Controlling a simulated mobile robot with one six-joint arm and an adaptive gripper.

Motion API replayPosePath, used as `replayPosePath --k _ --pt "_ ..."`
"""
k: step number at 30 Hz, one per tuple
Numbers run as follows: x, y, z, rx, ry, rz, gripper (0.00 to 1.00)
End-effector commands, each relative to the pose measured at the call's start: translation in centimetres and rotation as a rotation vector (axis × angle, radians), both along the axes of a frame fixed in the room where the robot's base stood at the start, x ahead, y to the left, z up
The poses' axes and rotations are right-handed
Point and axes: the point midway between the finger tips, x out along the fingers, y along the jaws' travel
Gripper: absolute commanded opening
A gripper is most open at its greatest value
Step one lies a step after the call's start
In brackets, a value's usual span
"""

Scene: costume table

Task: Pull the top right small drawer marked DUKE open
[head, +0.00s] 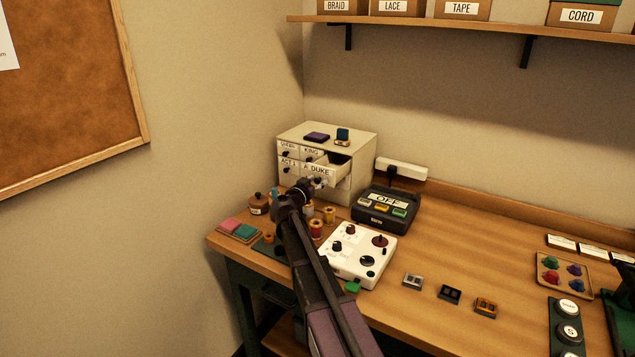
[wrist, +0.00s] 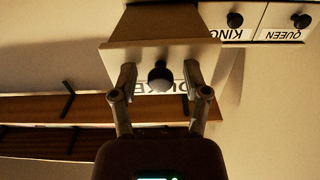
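The small drawer marked DUKE (head: 320,171) sticks out from the top right of the cream cabinet (head: 365,152), its dark inside partly showing in the head view. In the wrist view, turned upside down, its pale front (wrist: 160,50) carries a dark round knob (wrist: 161,76). My gripper (wrist: 160,80) is open, with one finger on each side of the knob and gaps between. The fingers partly cover the DUKE label. In the head view my gripper (head: 314,183) is just below and in front of the drawer.
The KING drawer (head: 311,152) and QUEEN drawer (head: 288,147) look shut. A purple item (head: 317,137) and a small teal-topped item (head: 342,136) sit on the cabinet. A dark box marked OFF (head: 386,208), a white knobbed panel (head: 356,253) and thread spools (head: 316,229) stand near my arm.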

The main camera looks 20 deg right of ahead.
Motion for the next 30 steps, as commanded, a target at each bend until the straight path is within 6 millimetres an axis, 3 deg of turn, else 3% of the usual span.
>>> replayPosePath --k 17,30 --pt "-0.8 0.8 0.0 0.000 0.000 0.001 0.65" --pt "-4.7 5.8 0.0 0.000 0.000 0.002 0.65"
